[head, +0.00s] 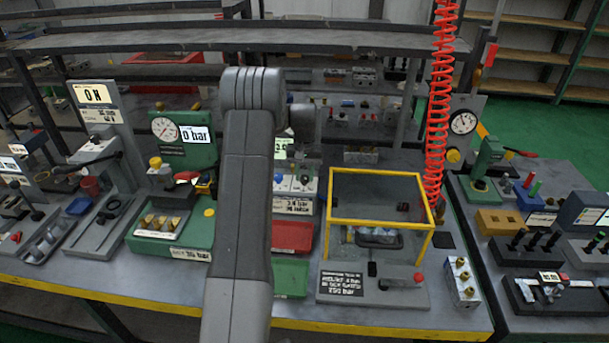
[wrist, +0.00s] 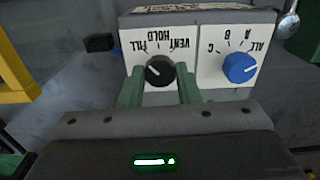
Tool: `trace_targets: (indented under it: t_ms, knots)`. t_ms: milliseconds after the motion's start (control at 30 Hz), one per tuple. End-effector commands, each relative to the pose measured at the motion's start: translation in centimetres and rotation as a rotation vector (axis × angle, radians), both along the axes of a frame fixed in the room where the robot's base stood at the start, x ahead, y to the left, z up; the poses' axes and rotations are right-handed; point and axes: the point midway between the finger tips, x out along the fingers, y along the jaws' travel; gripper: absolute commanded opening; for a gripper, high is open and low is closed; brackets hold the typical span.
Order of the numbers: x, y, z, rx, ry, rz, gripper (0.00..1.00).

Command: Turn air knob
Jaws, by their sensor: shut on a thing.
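The black knob (wrist: 159,72) sits on a white panel (wrist: 212,80) whose labels FILL, HOLD and VENT appear upside down in the wrist view. A short white mark shows on the knob; its exact setting is hard to read. My gripper (wrist: 160,76) has its two green fingers on either side of the black knob, shut on it. A blue knob (wrist: 240,67), with the labels ALL, A, B and C, is to the right, clear of the fingers. In the head view the knob panel (head: 304,184) is partly hidden behind my arm, and my gripper does not show there.
A yellow frame (head: 375,221) stands right of the panel, with a coiled red hose (head: 438,95) behind it. A green gauge stand (head: 184,152) is to the left. Red (head: 292,237) and green (head: 291,278) trays lie in front of the panel.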

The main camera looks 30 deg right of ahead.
Motion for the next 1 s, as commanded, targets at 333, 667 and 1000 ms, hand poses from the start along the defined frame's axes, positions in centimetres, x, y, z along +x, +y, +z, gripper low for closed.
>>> trace_targets:
  t_ms: [333, 667, 1000]
  knots:
    - [0.02, 0.00, -0.13, -0.001, -0.001, -0.268, 0.07]
    - [0.04, 0.00, -0.02, -0.001, -0.001, -0.525, 0.07]
    - [0.06, -0.01, 0.07, -0.001, -0.002, -0.672, 0.07]
